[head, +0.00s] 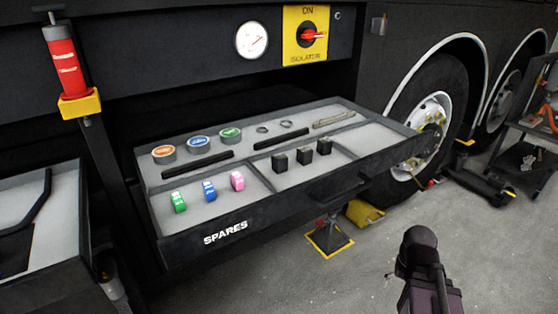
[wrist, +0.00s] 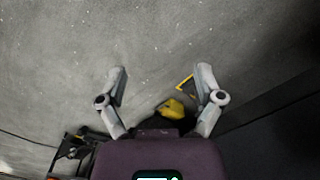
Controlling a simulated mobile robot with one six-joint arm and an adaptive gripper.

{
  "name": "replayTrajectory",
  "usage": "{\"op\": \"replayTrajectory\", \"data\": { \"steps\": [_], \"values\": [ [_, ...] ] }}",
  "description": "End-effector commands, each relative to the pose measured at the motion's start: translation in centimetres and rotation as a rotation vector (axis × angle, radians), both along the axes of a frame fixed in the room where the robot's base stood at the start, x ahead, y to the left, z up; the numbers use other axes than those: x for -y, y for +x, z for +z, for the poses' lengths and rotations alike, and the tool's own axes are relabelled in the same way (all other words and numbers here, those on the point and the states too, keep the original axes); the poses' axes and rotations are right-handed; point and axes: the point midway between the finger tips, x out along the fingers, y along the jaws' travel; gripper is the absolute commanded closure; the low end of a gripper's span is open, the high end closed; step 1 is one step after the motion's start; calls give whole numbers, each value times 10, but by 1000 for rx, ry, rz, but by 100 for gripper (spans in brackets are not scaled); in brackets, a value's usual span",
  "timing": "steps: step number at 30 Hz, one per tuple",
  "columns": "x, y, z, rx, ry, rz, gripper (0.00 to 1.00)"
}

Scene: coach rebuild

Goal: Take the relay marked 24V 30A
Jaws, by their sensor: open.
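Three black relays stand in a row in the front middle compartment of the open SPARES drawer (head: 190,250) in the head view: a left one (head: 280,163), a middle one (head: 304,155) and a right one (head: 324,146). Their markings are too small to read, so I cannot tell which is 24V 30A. My gripper (wrist: 160,84) is open and empty in the wrist view, with bare floor beyond its fingers. In the head view my arm is at the lower right, in front of the drawer and apart from it; the fingers are not clear there.
Round tins (head: 198,145), rings and dark strips lie behind. A drawer handle (head: 338,187) juts out in front. A yellow chock (head: 364,213) and a jack stand (head: 329,237) are on the floor below.

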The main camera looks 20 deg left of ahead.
Motion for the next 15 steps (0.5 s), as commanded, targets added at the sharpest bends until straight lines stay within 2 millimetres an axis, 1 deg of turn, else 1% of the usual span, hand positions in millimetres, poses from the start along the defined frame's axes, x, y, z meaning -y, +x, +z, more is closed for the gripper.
{"op": "replayTrajectory", "data": {
  "steps": [1, 5, 15],
  "values": [
    [0, 0, 11, 1, 0, 0, 14],
    [0, 2, 32, 4, 0, 0, 14],
    [0, 6, 99, 14, 0, 0, 14]
  ]
}}
